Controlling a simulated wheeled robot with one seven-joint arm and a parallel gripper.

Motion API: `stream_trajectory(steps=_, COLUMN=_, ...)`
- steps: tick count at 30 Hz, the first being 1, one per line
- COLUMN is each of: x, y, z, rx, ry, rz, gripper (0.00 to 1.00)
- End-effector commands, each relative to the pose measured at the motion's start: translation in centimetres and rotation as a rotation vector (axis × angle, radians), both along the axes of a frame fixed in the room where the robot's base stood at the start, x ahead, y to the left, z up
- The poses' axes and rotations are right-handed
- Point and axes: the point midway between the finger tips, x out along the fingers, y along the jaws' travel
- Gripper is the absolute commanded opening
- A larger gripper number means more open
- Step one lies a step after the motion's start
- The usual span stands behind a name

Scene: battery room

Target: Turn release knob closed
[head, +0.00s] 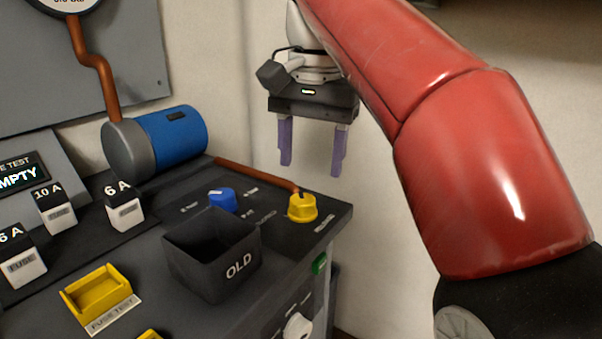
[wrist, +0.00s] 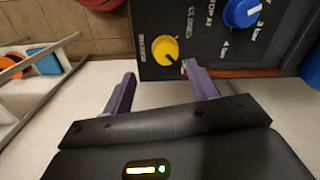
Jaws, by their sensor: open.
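The release knob is a yellow round knob (head: 302,207) on the dark panel top, near its right corner, at the end of a copper pipe. In the wrist view the yellow knob (wrist: 165,50) sits just beyond and between the fingertips, with a dark pointer mark on it. My gripper (head: 311,165) is open and empty, its purple fingers hanging down above and slightly right of the knob in the head view. It also shows in the wrist view (wrist: 160,75). The fingers appear apart from the knob. The label beside the knob is too small to read surely.
A blue knob (head: 222,198) sits left of the yellow one. A black bin marked OLD (head: 212,278) stands in front. A blue cylinder (head: 172,137), several fuses and a yellow fuse holder (head: 98,292) are further left. Free space lies right of the panel edge.

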Motion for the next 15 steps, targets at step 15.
stream_trajectory(steps=15, x=0.1, y=1.0, z=-4.2, rx=-0.013, ry=0.023, rz=-0.020, gripper=0.59)
